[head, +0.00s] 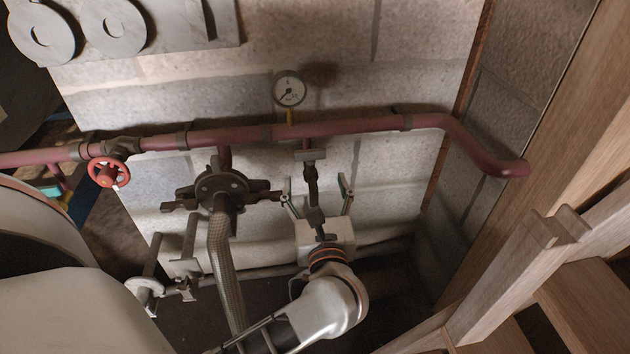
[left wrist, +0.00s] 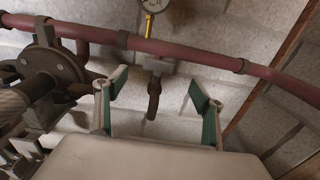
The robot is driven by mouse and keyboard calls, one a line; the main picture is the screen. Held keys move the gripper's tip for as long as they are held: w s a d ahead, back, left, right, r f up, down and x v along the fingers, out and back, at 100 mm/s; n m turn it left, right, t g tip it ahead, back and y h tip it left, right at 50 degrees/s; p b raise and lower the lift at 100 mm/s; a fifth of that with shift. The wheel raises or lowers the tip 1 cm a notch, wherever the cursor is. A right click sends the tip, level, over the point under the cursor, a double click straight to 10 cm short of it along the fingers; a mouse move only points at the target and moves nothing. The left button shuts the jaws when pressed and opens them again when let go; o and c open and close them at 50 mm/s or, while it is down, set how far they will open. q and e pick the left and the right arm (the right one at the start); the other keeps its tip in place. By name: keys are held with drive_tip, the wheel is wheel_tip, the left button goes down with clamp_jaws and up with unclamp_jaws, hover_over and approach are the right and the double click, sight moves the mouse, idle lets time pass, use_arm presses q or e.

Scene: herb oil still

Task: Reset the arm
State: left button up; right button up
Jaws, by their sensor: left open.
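My left gripper (head: 318,188) is open in the head view, below the red pipe, with its two green-padded fingers spread and pointing up toward the wall. In the left wrist view the open fingertips (left wrist: 161,86) show with nothing gripped. A small dark tap or lever (head: 311,178) hangs from the pipe and appears between the fingers. It also shows between them in the left wrist view (left wrist: 154,95), apart from both fingers; its depth relative to the tips is hard to tell. My left arm reaches up from the bottom of the head view. My right gripper is not in view.
The red pipe (head: 350,126) runs along the block wall, with a round gauge (head: 290,89) above and a red handwheel (head: 109,172) at left. A dark clamp fitting (head: 221,187) with a braided hose (head: 221,260) stands left of my gripper. Wooden framing (head: 520,275) is at right.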

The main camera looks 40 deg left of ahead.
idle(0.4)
